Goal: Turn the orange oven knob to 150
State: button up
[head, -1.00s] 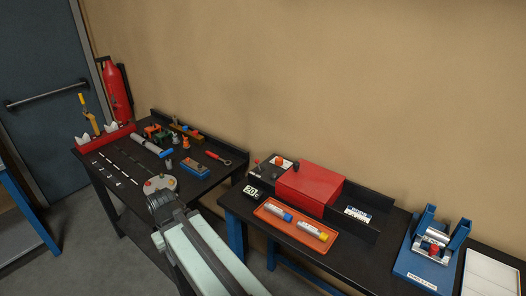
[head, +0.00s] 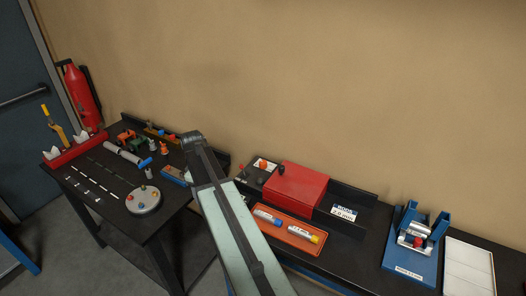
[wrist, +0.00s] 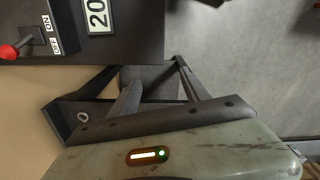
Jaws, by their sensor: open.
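The orange knob (head: 263,164) sits on a white plate on a dark control box left of the red oven (head: 298,187) in the head view. Its dial marks are too small to read. The "20" display (wrist: 97,14) shows at the top left of the wrist view, beside a red-tipped switch (wrist: 10,51) marked ON and OFF. My arm's dark end (head: 193,141) is raised left of the control box, apart from the knob in the picture. My gripper (wrist: 149,68) is open and empty in the wrist view. The orange knob is not seen there.
A dark knob (head: 281,169) stands beside the orange one. An orange tray (head: 284,234) with cylinders lies in front of the oven. A round grey plate (head: 143,201) and small tools crowd the left table. A blue fixture (head: 418,245) stands at right.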

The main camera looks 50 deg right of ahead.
aim_at(263, 162)
jog(key=d+r+n+p, duration=0.1)
jog(key=d, duration=0.6)
jog(key=d+r+n+p, duration=0.1)
jog(key=d+r, duration=0.1)
jog(key=d, duration=0.4)
jog(key=d+r+n+p, duration=0.1)
jog(key=d+r, duration=0.1)
jog(key=d, duration=0.5)
jog(key=shift+w+d+r+n, duration=0.1)
jog(key=shift+w+d+n, duration=0.2)
jog(key=shift+w, duration=0.05)
jog(key=s+d, duration=0.1)
jog(key=d, duration=0.2)
jog(key=s+d+n, duration=0.1)
jog(key=d, duration=0.3)
jog(key=s+d+r+n+p, duration=0.1)
jog(key=d, duration=0.2)
jog(key=shift+s+d, duration=0.15)
jog(key=shift+d, duration=0.25)
jog(key=shift+n, duration=0.3)
notch_tip(263, 162, down, 8)
jog(key=b, duration=0.8)
jog(key=shift+f, duration=0.1)
